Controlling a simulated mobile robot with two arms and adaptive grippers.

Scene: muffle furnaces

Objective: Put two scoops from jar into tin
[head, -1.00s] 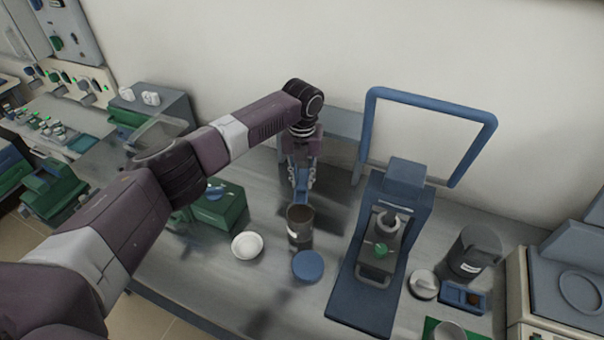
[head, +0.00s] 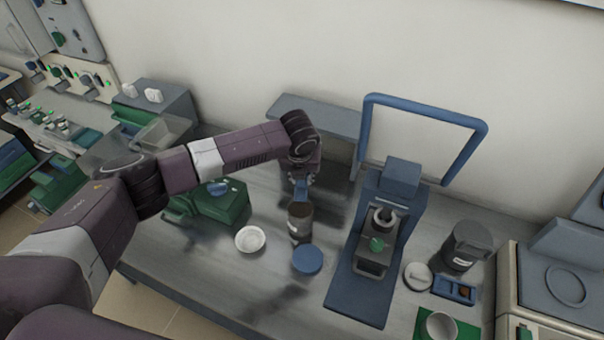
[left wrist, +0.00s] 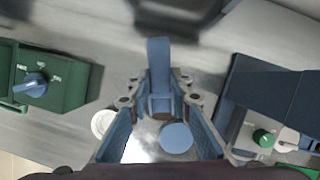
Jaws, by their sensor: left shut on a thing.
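My left gripper (head: 302,184) is shut on a blue scoop (head: 301,196), whose handle stands up between the fingers in the left wrist view (left wrist: 159,58). The scoop is at the top of a dark brown jar (head: 301,229) with a white label. Its lower end is hidden, so I cannot tell how deep it is in the jar. A blue round lid (head: 307,260) lies just in front of the jar. A shallow white dish (head: 250,239) sits to the jar's left. I cannot tell for sure which vessel is the tin. My right gripper is not in view.
A blue-grey device (head: 376,245) with a green knob and a tall blue frame (head: 478,150) stands right of the jar. A green box (head: 215,205) stands left. A dark canister (head: 467,245) and a cup (head: 440,326) on a green mat are farther right.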

